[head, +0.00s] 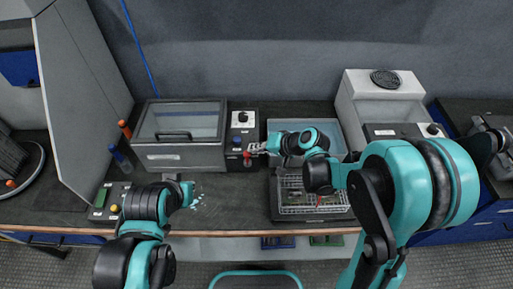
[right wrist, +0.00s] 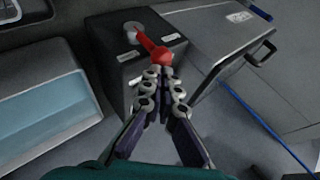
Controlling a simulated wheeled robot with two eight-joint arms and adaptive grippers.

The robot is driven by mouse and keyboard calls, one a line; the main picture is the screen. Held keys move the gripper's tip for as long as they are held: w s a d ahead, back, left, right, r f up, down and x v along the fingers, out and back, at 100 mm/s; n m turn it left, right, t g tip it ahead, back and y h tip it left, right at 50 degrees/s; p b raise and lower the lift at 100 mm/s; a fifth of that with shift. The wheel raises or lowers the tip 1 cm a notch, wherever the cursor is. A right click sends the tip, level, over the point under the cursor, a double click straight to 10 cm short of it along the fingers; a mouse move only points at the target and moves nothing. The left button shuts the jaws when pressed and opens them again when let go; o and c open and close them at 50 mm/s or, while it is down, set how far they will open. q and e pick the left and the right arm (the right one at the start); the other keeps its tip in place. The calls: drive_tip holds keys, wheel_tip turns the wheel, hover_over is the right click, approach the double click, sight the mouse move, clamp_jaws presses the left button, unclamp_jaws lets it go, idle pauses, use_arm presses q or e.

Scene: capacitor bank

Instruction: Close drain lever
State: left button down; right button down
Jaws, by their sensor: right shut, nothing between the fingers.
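The red drain lever (right wrist: 150,42) sticks out from a round grey hub on the front of a dark box in the right wrist view. It slants down to the right and ends in a red knob; a small part of its red shows in the head view (head: 247,161). My right gripper (right wrist: 161,74) is shut and empty, its fingertips right at the knob; I cannot tell whether they touch it. In the head view the right gripper (head: 255,150) reaches the box from the right. My left gripper (head: 187,190) is low over the bench at left, its fingers unclear.
A lidded grey tank (head: 180,158) stands left of the control box (head: 242,118). A basin (head: 335,128) with pale blue contents and a wire basket (head: 292,198) are to the right. Bare bench (head: 235,210) lies in front of the box.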

drive_tip(key=shift+a+r+h+p, duration=0.15)
drive_tip(key=shift+a+h+p, duration=0.15)
drive_tip(key=shift+a+p, duration=0.05)
drive_tip(key=shift+a+r+n+h+p, duration=0.2)
drive_tip(key=shift+a+n+h+p, duration=0.2)
drive_tip(key=shift+a+h+p, duration=0.45)
drive_tip(key=a+h, duration=0.2)
drive_tip(key=h, duration=0.1)
drive_tip(key=a+n+h, duration=0.1)
drive_tip(key=a, duration=0.1)
drive_tip(key=shift+f+p, duration=0.4)
drive_tip(key=a+h, duration=0.1)
drive_tip(key=a+f+h, duration=0.1)
drive_tip(key=h, duration=0.1)
drive_tip(key=shift+f+g+b, duration=0.1)
drive_tip(key=shift+g+b, duration=0.2)
drive_tip(key=shift+b, duration=0.05)
drive_tip(key=shift+a+f, duration=0.35)
drive_tip(key=shift+a, duration=0.15)
drive_tip(key=shift+f+b, duration=0.1)
drive_tip(key=shift+b, duration=0.2)
